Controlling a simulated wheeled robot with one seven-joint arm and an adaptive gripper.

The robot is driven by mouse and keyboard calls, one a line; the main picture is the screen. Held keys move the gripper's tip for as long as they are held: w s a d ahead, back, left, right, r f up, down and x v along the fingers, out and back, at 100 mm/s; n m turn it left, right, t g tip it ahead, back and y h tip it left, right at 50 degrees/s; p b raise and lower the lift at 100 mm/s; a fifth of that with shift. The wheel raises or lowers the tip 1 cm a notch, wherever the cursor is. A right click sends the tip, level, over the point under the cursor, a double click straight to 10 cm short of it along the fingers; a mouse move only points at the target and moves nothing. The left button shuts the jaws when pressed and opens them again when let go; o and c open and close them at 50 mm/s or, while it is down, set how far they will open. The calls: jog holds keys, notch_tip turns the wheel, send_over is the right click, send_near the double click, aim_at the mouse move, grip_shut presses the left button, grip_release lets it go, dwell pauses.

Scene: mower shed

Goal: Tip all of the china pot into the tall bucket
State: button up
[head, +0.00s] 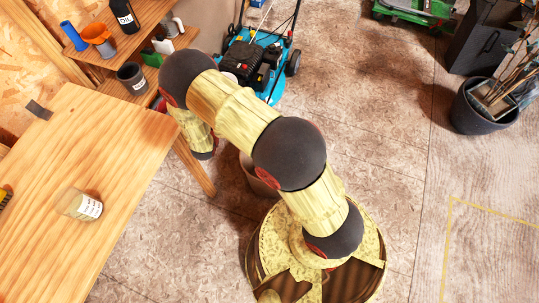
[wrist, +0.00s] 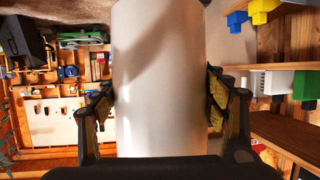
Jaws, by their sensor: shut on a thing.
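A smooth white cylinder, which looks like the china pot (wrist: 160,50), fills the middle of the wrist view. My gripper (wrist: 161,97) is shut on it, with one dark finger against each side. Its mouth and contents are not visible, and I cannot tell how far it is tilted. In the head view my arm hides the gripper and most or all of the pot. A brownish-pink bucket (head: 256,181), possibly the tall bucket, stands on the floor partly behind my arm; its rim is mostly hidden.
A wooden table (head: 95,150) at left holds a labelled glass jar (head: 80,204). Shelves behind it carry an orange funnel (head: 99,38), a dark cup (head: 132,77) and an oil bottle (head: 124,16). A blue mower (head: 257,62) stands beyond my arm.

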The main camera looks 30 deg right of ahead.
jog(key=s+a+f+m+g+h+b, duration=0.2)
jog(key=s+f, duration=0.4)
jog(key=f, duration=0.4)
jog(key=s+a+f+m+g+h+b, duration=0.2)
jog(key=s+f+m+g, duration=0.2)
jog(key=s+f, duration=0.3)
notch_tip(320, 180, down, 5)
jog(key=shift+r+m+g, duration=0.2)
jog(key=shift+m+g, duration=0.1)
jog(key=shift+a+r, duration=0.1)
jog(key=shift+r, duration=0.05)
jog(key=shift+a+f+m+y+p, duration=0.15)
jog(key=shift+f+m+y+p, duration=0.2)
jog(key=shift+y+p, duration=1.15)
jog(key=shift+a+f+m+y+p, duration=0.15)
jog(key=shift+f+m+y+p, duration=0.25)
jog(key=shift+y+p, duration=1.05)
jog(key=shift+a+f+m+y+p, duration=0.15)
jog(key=shift+f+m+y+p, duration=0.2)
jog(key=shift+y+p, duration=1.15)
jog(key=shift+f+y+b, duration=0.15)
jog(key=shift+y+b, duration=0.6)
jog(key=shift+b, duration=0.05)
jog(key=shift+a+f+y+b, duration=0.2)
jog(key=shift+f+y+b, duration=0.5)
jog(key=shift+b, duration=1.35)
